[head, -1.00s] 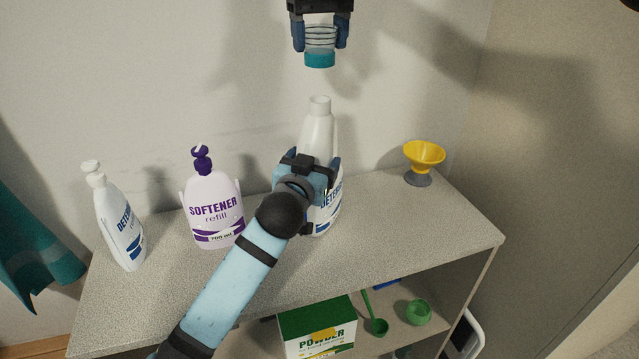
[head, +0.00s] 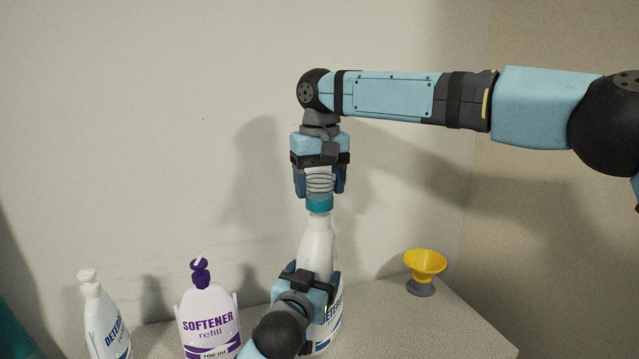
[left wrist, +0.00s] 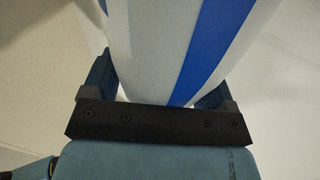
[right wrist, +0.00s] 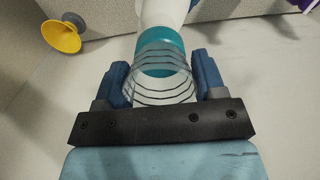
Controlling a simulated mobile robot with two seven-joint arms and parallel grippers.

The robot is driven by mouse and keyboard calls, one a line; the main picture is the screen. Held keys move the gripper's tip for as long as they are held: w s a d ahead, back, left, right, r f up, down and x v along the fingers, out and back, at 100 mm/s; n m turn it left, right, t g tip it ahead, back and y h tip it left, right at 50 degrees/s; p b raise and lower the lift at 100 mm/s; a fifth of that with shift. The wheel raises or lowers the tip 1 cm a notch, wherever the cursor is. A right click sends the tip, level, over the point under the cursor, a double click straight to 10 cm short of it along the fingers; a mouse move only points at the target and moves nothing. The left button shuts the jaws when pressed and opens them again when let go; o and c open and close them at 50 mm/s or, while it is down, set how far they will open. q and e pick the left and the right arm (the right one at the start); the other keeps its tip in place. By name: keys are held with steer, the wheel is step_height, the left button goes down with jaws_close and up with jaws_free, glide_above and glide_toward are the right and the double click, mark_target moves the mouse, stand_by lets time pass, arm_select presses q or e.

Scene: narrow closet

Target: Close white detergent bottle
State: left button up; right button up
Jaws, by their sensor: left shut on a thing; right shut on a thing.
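The white detergent bottle (head: 318,243) stands upright on the counter, with blue lettering on its lower part. My left gripper (head: 318,290) is shut around its body; the left wrist view shows the bottle's white and blue side (left wrist: 165,45) between the fingers. My right gripper (head: 320,185) points down above the bottle, shut on a cap with a clear ribbed upper part and a teal lower part (head: 319,203). In the right wrist view the cap (right wrist: 161,60) lines up with the bottle's neck. The cap's lower edge is at the neck's top; I cannot tell whether it is threaded on.
A softener refill bottle (head: 208,320) with a purple pump stands left of the bottle. Another white detergent bottle with a pump (head: 103,318) is farther left. A yellow funnel on a grey base (head: 425,264) stands at the right. The wall is close behind.

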steer(key=shift+f, duration=0.9)
steer(key=shift+f, duration=0.55)
